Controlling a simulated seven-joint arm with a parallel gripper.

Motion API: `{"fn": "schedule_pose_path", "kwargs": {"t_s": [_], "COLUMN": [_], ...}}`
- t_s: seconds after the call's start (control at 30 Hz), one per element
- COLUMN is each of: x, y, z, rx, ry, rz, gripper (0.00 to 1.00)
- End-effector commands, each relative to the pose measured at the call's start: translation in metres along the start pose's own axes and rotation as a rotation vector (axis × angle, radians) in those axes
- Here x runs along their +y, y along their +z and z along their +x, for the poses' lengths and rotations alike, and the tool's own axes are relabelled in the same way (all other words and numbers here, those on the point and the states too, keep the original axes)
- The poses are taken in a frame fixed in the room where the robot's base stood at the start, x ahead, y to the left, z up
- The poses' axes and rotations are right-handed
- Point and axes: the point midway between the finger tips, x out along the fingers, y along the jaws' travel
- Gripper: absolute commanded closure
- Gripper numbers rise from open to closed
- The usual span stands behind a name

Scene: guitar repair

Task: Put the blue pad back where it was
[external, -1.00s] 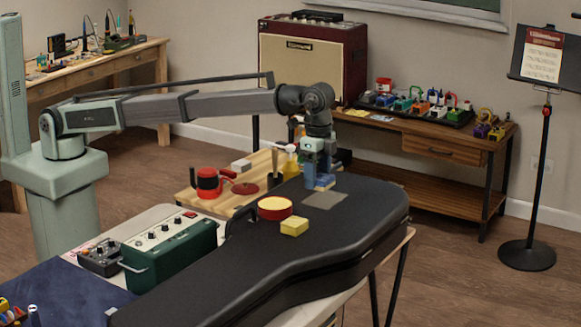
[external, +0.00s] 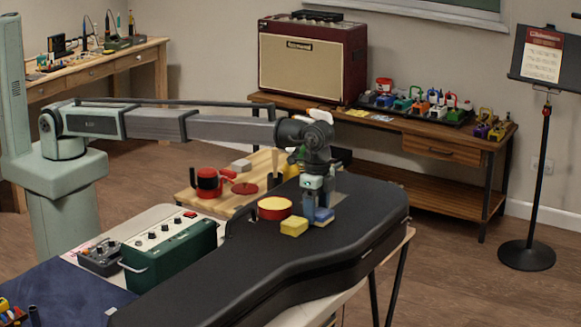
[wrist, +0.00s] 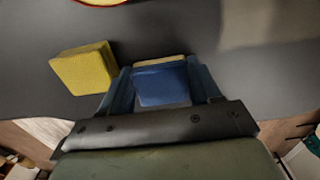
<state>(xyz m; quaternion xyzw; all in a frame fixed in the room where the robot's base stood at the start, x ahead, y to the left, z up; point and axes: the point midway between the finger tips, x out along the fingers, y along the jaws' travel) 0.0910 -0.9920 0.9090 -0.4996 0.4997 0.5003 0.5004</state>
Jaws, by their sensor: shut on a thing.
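The blue pad (external: 323,216) is between the fingers of my gripper (external: 319,208), low over the black guitar case (external: 345,240). In the wrist view the blue pad (wrist: 161,84) sits between the two fingers of my gripper (wrist: 160,92), with a tan edge showing at its far side. My gripper is shut on it. I cannot tell whether the pad touches the case. A yellow sponge-like block (external: 294,227) lies on the case just left of the pad; it also shows in the wrist view (wrist: 84,68).
A round red tin with a yellow top (external: 274,208) stands on the case behind the yellow block. A green amplifier-like box (external: 168,254) is at the left. The case's wide end to the right is clear. A wooden board with a red pot (external: 207,184) lies behind.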

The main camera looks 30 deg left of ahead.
Motion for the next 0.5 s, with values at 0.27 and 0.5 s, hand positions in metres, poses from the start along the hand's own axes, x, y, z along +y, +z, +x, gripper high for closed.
{"fn": "schedule_pose_path", "kwargs": {"t_s": [0.27, 0.5], "x": [0.0000, 0.0000], "y": [0.0000, 0.0000], "z": [0.0029, 0.0022], "rx": [0.000, 0.000], "ry": [0.000, 0.000], "rz": [0.000, 0.000], "gripper": [0.72, 0.27]}}
